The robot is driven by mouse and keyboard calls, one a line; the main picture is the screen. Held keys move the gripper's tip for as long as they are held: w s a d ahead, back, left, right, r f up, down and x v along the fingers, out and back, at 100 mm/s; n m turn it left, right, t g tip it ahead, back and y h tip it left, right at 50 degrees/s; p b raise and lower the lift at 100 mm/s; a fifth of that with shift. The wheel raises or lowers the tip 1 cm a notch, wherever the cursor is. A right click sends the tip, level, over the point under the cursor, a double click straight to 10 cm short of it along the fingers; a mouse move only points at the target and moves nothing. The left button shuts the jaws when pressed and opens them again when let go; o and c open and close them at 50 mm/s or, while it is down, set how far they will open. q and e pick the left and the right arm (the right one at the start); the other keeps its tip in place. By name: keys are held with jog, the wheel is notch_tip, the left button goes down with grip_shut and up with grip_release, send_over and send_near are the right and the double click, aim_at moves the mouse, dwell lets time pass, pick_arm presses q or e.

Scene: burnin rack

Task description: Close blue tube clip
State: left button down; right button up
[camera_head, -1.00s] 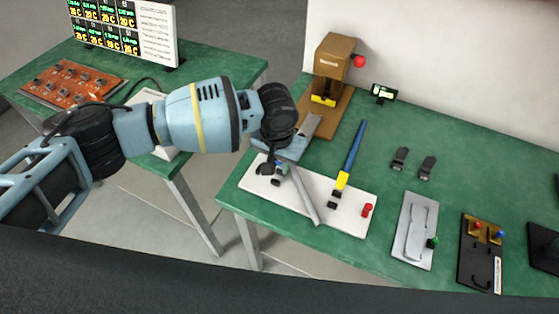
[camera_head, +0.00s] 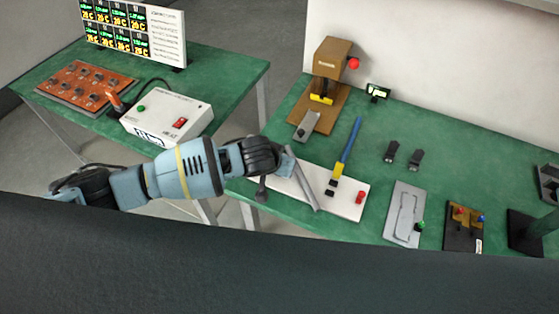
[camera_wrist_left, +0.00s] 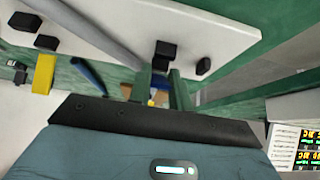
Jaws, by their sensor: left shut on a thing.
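In the left wrist view the yellow block (camera_wrist_left: 43,73) and blue bar (camera_wrist_left: 90,72) lie to the left. My left gripper (camera_wrist_left: 160,85) is at the board's left end beside a black block (camera_wrist_left: 165,50). A small blue and yellow piece (camera_wrist_left: 153,98) shows between its fingers, which are shut on it. What part this is I cannot tell. The wrist hides the fingertips in the head view.
A red knob (camera_head: 360,197) stands at the board's right end. A wooden press (camera_head: 331,65) and a grey block (camera_head: 307,126) are behind. Two black clips (camera_head: 391,151) and a grey plate (camera_head: 405,213) lie right. A white box (camera_head: 168,120) is on the left table.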

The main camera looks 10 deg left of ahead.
dwell(0.5)
pick_arm(q)
jog(key=c, duration=1.3)
grip_release()
jog(key=shift+v, duration=3.9)
jog(key=shift+s+f, duration=0.1)
jog(key=shift+f, duration=0.05)
